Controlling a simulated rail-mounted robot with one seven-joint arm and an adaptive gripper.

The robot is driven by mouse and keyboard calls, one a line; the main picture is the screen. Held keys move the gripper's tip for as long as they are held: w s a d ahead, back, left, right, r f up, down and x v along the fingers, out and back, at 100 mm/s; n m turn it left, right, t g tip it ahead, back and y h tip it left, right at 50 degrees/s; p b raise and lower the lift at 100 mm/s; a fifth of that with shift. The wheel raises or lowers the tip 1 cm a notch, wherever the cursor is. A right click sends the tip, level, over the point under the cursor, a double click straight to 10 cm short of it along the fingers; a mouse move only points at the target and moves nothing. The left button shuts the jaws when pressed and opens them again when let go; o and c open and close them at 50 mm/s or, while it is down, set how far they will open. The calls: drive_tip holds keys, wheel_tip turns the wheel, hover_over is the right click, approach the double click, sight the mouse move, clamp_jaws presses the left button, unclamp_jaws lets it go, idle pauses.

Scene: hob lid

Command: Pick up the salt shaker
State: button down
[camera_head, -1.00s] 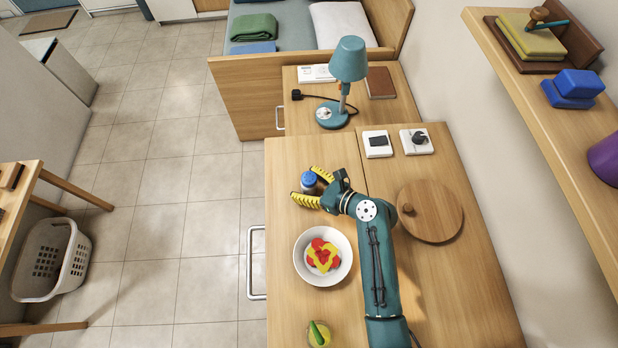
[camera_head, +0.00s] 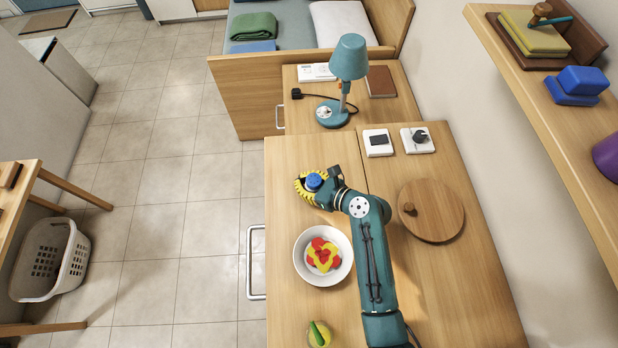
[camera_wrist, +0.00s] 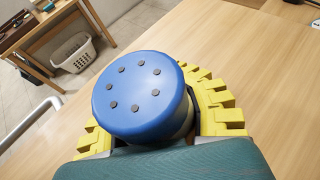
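The salt shaker (camera_head: 314,181) has a blue round cap and stands on the wooden counter near its left edge. In the wrist view its blue cap (camera_wrist: 143,96) with several dark holes fills the middle, and only a little of the pale body shows below it. My gripper (camera_head: 309,186) has its yellow ridged fingers wrapped around the shaker on both sides. The fingers (camera_wrist: 215,105) lie close against its body in the wrist view. The shaker looks upright and I see no clear gap under it, though its base is hidden.
A white bowl (camera_head: 301,262) with red and yellow pieces stands just in front of my gripper. A round wooden lid (camera_head: 440,215) lies to the right. A teal lamp (camera_head: 348,60) stands behind. A cup (camera_head: 318,338) sits near the front. The counter behind the shaker is clear.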

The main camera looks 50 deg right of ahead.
wheel_tip(320, 180, up, 10)
drive_tip(key=p, duration=0.4)
drive_tip(key=shift+p, duration=0.3)
